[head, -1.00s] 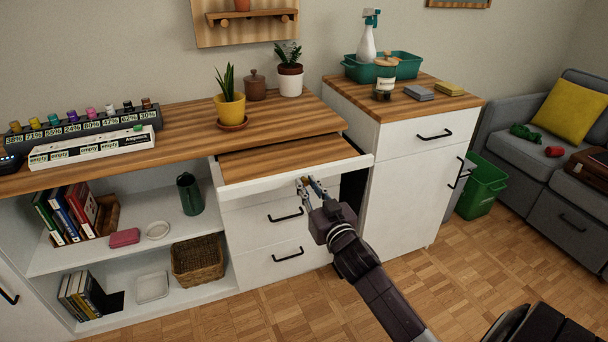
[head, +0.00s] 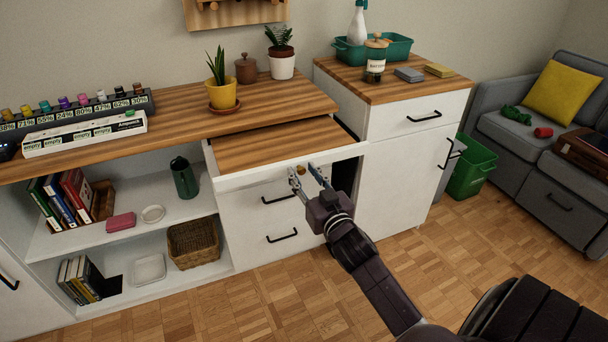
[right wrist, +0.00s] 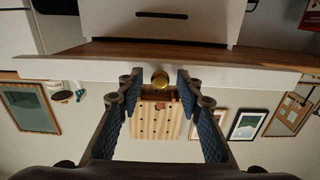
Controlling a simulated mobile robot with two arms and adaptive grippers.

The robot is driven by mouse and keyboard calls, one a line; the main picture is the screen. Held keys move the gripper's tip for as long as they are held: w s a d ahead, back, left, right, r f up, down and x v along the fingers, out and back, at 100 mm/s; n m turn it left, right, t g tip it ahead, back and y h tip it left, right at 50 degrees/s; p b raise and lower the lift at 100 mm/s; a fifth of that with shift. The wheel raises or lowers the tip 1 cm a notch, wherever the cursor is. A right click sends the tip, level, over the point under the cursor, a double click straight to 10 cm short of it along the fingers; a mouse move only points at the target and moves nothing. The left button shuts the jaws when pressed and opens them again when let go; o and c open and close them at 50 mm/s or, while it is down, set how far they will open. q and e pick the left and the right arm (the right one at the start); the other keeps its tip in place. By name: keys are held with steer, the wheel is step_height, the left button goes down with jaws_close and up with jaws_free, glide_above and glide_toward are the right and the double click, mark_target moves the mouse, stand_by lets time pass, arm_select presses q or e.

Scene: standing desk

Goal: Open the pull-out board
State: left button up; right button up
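The pull-out board (head: 275,148) is a wooden slab with a white front edge, drawn well out from under the desk top (head: 160,125). A small brass knob (head: 301,169) sits on its front; it also shows in the right wrist view (right wrist: 160,81). My right gripper (head: 305,172) is at the front edge, its fingers spread on either side of the knob. In the right wrist view (right wrist: 158,84) there is a gap between the knob and each finger, so the gripper is open. My left gripper is out of view.
White drawers with black handles (head: 281,199) lie below the board. A white cabinet (head: 405,180) stands close on the right. A yellow plant pot (head: 222,95) stands on the desk top behind the board. The wooden floor (head: 235,305) in front is clear.

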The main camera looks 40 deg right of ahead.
steer(key=shift+s+a+f, duration=0.15)
steer(key=shift+s, duration=0.4)
steer(key=v, duration=1.1)
